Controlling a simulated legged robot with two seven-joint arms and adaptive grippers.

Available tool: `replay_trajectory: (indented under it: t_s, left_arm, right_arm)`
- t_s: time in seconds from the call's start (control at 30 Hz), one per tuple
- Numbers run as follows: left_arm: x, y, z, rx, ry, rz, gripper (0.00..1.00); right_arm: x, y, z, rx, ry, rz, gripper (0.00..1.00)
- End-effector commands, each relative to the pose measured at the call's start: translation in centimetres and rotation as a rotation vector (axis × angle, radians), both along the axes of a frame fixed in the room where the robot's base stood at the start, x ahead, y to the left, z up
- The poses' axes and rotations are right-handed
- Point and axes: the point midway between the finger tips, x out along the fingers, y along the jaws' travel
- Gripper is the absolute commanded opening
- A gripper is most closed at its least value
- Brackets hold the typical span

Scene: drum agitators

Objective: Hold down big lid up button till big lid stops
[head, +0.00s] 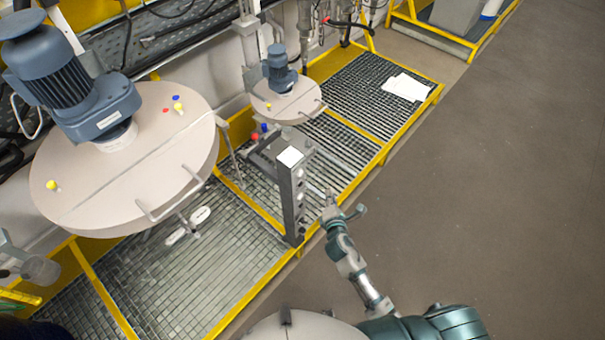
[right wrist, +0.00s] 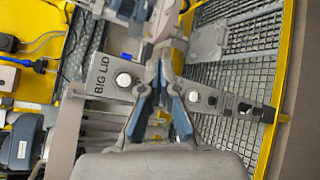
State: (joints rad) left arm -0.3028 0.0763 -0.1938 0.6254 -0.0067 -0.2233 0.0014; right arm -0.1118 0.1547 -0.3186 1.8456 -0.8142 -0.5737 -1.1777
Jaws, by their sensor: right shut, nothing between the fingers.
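The big lid (head: 165,130) is a large beige disc at the left of the head view, with a blue-grey motor (head: 65,80) on top. A grey control post (head: 290,190) stands right of it. In the right wrist view its panel carries the words BIG LID (right wrist: 98,76) beside a round white button (right wrist: 124,80); a second white button (right wrist: 192,96) is further right. My right gripper (head: 332,205) is shut and empty, close to the post's right side. In the right wrist view its fingers (right wrist: 163,65) cover the panel between these buttons; contact cannot be told.
A smaller lid (head: 287,103) with its own motor stands behind the post. Yellow-framed grating (head: 365,95) surrounds the post, with white sheets (head: 407,87) lying on it. The brown floor (head: 480,180) at the right is clear.

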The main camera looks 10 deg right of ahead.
Motion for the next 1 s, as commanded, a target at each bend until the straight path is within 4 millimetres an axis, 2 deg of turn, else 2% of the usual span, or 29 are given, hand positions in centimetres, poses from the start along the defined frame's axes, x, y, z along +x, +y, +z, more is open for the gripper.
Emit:
replay_trajectory:
  t_s: [0.43, 0.6, 1.0]
  left_arm:
    - [-0.1, 0.1, -2.5, 0.000, 0.001, -0.004, 0.40]
    - [-0.1, 0.1, -2.7, 0.000, 0.001, -0.003, 0.40]
    - [-0.1, 0.1, -2.8, -0.001, 0.001, -0.002, 0.40]
  right_arm:
    - [4.4, 3.8, -0.2, 0.002, -0.001, 0.001, 0.00]
    - [5.9, 4.7, 0.0, 0.003, -0.001, 0.001, 0.00]
    - [6.7, 5.4, 0.1, 0.001, 0.000, 0.001, 0.00]
